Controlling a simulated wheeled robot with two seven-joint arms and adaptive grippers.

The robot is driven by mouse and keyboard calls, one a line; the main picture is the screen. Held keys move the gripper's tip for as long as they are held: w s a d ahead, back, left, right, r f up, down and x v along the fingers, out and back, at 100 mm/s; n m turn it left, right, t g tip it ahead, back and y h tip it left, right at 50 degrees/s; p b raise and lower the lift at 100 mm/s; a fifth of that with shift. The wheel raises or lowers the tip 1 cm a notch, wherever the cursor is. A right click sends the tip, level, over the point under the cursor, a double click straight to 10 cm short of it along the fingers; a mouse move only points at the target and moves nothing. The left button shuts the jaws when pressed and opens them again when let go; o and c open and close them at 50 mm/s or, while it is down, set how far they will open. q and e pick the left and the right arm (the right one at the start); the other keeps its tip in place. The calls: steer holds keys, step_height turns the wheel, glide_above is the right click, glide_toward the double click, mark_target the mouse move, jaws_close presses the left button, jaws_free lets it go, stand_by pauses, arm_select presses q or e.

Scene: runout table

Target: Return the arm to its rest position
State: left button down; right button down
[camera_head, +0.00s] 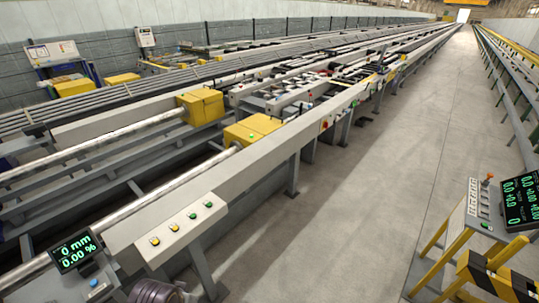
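Neither of my grippers shows in the head view, and I cannot make out either of my arms. The long runout table (235,178) runs from the lower left towards the far upper right. Two yellow blocks sit along it, a nearer one (252,130) and a farther one (202,106). A metal bar reaches each block from the left. A sloped panel (180,228) with several buttons is at the table's near end, beside a display (77,250) reading 0 mm and 0.00 %.
A dark ringed object (155,291) is cut off at the bottom edge. A console (480,205) with a display (521,199) stands at right, near a yellow-and-black striped barrier (495,275). The concrete floor (345,210) between the table and console is clear.

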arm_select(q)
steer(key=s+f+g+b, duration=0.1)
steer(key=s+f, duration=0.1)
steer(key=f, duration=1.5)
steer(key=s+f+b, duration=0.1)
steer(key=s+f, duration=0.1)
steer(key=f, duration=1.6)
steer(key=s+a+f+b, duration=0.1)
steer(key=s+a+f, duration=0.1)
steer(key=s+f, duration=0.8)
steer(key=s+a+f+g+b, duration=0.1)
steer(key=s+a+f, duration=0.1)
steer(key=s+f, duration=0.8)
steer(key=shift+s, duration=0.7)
